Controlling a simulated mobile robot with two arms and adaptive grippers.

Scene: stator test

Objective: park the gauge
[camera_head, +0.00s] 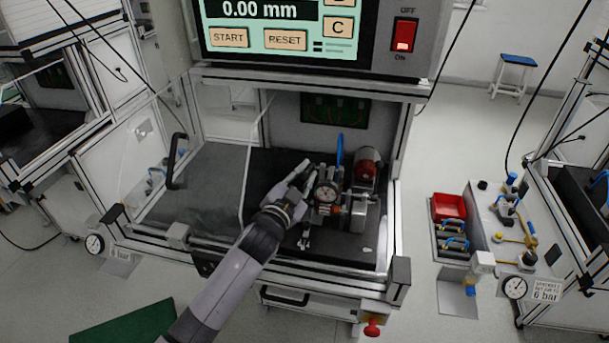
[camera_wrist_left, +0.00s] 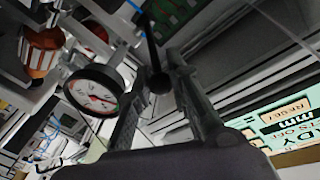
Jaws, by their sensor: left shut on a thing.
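The dial gauge (camera_head: 326,192) has a round white face with a black rim and sits in the fixture inside the test bay. It also shows in the left wrist view (camera_wrist_left: 95,92), with a red needle, just beside one finger. My left gripper (camera_head: 302,174) is inside the bay, directly left of the gauge. In the left wrist view its fingers (camera_wrist_left: 157,88) are closed around a black rod with a ball end (camera_wrist_left: 157,80). The exact contact is dark and hard to see. My right gripper is not in view.
A red-capped motor part (camera_head: 367,168) and a metal cylinder (camera_head: 357,213) stand right of the gauge. The screen (camera_head: 270,12) above the bay reads 0.00 mm. The dark bay floor (camera_head: 205,190) at left is clear. A red bin (camera_head: 449,207) stands outside at right.

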